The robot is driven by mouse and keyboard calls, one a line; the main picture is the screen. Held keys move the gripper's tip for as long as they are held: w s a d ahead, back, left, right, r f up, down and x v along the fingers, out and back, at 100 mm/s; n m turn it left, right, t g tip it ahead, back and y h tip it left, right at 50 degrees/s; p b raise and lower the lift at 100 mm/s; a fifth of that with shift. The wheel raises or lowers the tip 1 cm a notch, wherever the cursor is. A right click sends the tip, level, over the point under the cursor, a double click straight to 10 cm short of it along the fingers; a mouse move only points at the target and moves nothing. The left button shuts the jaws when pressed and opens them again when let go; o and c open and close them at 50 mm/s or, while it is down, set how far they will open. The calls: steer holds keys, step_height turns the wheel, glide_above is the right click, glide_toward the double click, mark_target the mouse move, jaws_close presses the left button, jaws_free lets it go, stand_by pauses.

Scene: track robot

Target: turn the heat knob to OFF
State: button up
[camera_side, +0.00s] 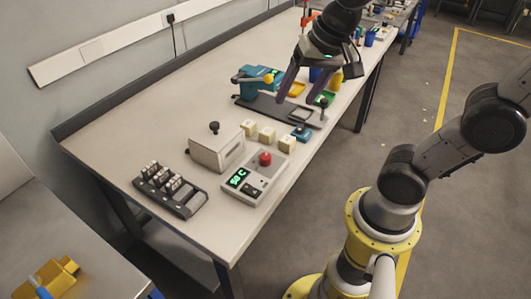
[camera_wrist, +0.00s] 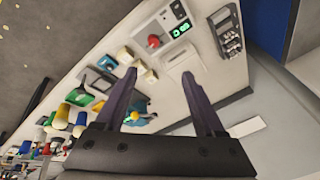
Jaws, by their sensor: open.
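A light grey control box (camera_side: 262,185) with a green lit display reading about "50 C" (camera_side: 238,177) stands near the front edge of the bench. A round red knob (camera_side: 265,158) sits on its top; I cannot read any OFF mark. In the wrist view the control box (camera_wrist: 167,22) and red knob (camera_wrist: 153,41) lie beyond the fingertips. My gripper (camera_side: 296,99) is open and empty, above the bench farther back, well apart from the knob. Its two dark fingers also show in the wrist view (camera_wrist: 160,77).
A pale box with a black knob (camera_side: 217,150) and a dark rack (camera_side: 170,190) stand left of the control box. Cream blocks (camera_side: 267,135) lie behind it. A teal device (camera_side: 258,82) and dark tray (camera_side: 272,107) are near my gripper. Colored cups stand farther back.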

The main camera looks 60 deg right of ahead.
steer(key=w+d+f+m+g, duration=0.1)
steer(key=w+f+m+g, duration=0.2)
steer(key=w, duration=0.4)
steer(key=g, duration=0.1)
glide_toward(265, 156)
steer(key=shift+m, duration=0.3)
step_height(265, 156, down, 9)
steer(key=shift+f, duration=0.1)
jaws_close()
